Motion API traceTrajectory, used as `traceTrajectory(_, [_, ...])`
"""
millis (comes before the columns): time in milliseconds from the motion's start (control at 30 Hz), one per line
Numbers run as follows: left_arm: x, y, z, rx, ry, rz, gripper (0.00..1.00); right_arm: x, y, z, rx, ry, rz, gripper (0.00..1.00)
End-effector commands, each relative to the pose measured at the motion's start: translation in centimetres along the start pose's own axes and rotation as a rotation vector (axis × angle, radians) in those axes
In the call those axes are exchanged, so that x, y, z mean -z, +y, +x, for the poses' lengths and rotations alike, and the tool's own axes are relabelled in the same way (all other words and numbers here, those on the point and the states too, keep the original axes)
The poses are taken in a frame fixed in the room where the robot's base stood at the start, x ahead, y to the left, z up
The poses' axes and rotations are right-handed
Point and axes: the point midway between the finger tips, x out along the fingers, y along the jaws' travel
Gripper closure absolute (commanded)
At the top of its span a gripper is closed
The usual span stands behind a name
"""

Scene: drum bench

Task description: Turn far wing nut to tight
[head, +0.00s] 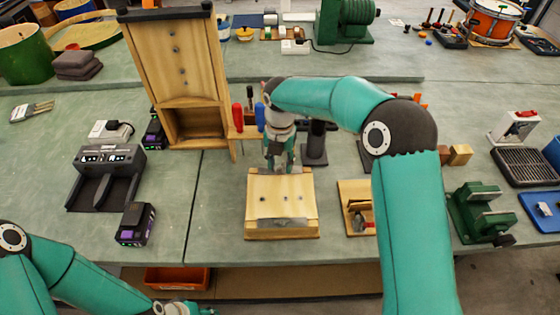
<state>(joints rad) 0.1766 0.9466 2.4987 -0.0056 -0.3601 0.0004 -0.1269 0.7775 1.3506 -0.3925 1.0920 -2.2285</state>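A light wooden block (281,222) sits near the front edge of the bench, with small dark spots on its top. My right gripper (281,167) points down at the block's far edge, its fingertips close to the top. I cannot make out the far wing nut; the fingers cover that part of the block. Whether the fingers are shut on it is too small to tell. My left gripper (185,309) is low at the bottom edge, in front of the bench and partly cut off, away from the block.
A tall wooden stand (180,70) and upright red-handled and blue-handled tools (238,117) stand behind left. A wooden fixture (355,207) and a green vise (482,213) are to the right. A black charger (105,165) is left.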

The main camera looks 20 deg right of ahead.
Motion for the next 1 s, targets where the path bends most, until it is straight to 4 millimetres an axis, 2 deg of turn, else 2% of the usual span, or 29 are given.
traceTrajectory(167, [0.00,0.00,0.01,0.000,0.000,0.000,0.60,0.00,-0.02,0.02,0.001,0.000,0.000,0.61])
traceTrajectory(267, [0.00,0.00,0.01,0.000,0.000,0.000,0.60,0.00,-0.01,0.01,0.001,0.000,0.000,0.75])
traceTrajectory(400, [0.00,0.00,0.01,0.000,0.000,0.000,0.60,0.00,0.00,-0.01,0.000,0.000,0.000,0.98])
traceTrajectory(433, [0.00,0.00,0.01,0.000,0.000,0.000,0.60,0.00,0.00,-0.01,0.000,0.000,-0.001,1.00])
traceTrajectory(767, [0.00,-0.01,0.01,0.000,0.000,0.000,0.60,0.00,0.03,-0.04,0.000,0.000,0.010,1.00])
traceTrajectory(1000, [0.00,-0.02,0.05,0.000,0.000,0.000,0.60,0.00,0.07,-0.05,0.000,-0.001,0.087,1.00])
